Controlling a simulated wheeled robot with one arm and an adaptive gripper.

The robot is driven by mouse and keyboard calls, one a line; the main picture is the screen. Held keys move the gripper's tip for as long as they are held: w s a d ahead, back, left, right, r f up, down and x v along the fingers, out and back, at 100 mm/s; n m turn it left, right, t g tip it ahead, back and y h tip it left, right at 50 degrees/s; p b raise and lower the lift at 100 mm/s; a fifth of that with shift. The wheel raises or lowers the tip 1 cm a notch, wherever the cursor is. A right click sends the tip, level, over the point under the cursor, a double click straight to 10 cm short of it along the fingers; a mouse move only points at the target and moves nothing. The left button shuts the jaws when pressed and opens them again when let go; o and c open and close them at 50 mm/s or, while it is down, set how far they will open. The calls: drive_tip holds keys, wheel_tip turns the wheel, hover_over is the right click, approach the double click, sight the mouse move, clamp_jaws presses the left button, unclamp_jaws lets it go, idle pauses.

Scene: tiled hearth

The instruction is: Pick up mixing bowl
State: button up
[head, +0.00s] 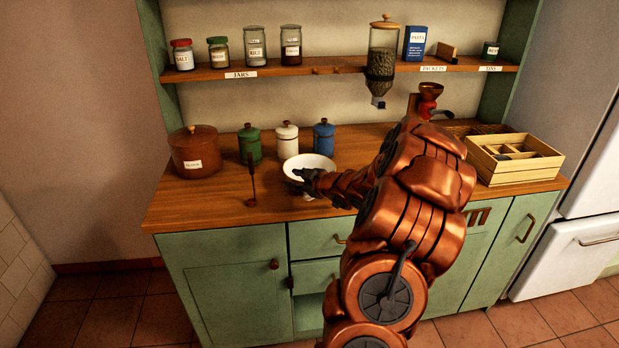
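A white mixing bowl (318,162) stands upright on the wooden counter, left of the middle. My copper arm reaches in from the lower right. My dark gripper (302,178) is at the bowl's near left rim. It covers part of the bowl's near side. I cannot tell whether the fingers are apart, or whether they touch or grasp the rim.
Behind are green (249,144), white (287,140) and blue (324,139) canisters. A brown lidded pot (194,152) is at the left and a wooden crate (515,165) at the right. A glass dispenser (382,60) hangs above.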

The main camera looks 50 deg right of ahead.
drive_tip(key=shift+x, duration=0.95)
clamp_jaws()
